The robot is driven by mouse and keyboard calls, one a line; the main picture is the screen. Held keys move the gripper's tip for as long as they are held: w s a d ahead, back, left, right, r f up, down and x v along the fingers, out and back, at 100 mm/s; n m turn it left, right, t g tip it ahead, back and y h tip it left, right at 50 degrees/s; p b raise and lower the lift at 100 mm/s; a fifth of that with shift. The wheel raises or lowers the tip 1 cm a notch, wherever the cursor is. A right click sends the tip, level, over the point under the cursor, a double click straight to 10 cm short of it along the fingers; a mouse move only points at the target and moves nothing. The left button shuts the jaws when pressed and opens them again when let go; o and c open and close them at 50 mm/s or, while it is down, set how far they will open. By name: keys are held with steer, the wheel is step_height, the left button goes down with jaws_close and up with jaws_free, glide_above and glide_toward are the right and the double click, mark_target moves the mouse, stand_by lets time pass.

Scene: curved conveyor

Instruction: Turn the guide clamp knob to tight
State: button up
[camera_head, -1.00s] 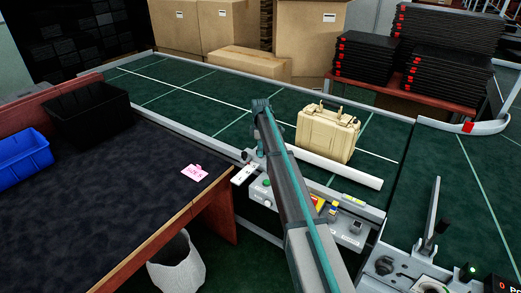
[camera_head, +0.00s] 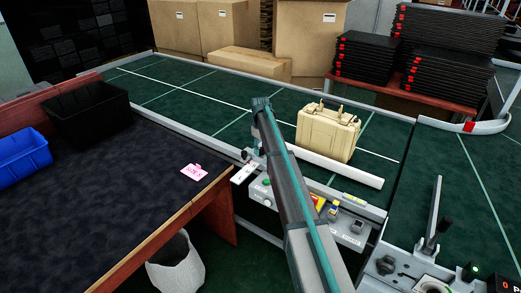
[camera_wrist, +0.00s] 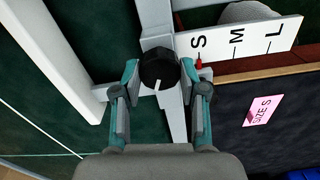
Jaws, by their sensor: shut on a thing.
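The guide clamp knob (camera_wrist: 158,68) is black and round with a white pointer line, in the upper middle of the wrist view. The line points toward the lower part of that view, slightly left. My gripper (camera_wrist: 160,78) is shut on the knob, with one finger on each side. In the head view my gripper (camera_head: 257,143) is at the near edge of the conveyor, largely hidden by my arm. A white scale plate (camera_wrist: 238,39) marked S, M, L lies beside the knob, with a small red pointer (camera_wrist: 199,63) near S.
A pink card (camera_head: 194,172) reading SIZE S lies on the dark bench. A white guide rail (camera_head: 340,170) runs along the conveyor, and a cream case (camera_head: 327,132) stands behind it. A control panel (camera_head: 345,222) with buttons is right of my arm.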

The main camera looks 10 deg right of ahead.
mark_target(261, 149)
steer(key=m, duration=0.6)
steer(key=shift+m+b, duration=0.3)
steer(key=shift+b, duration=0.05)
steer(key=m, duration=0.6)
steer(key=shift+m, duration=0.3)
steer(key=o, duration=1.1)
steer(key=shift+o, duration=0.2)
steer(key=shift+r, duration=0.15)
step_height(261, 149, up, 12)
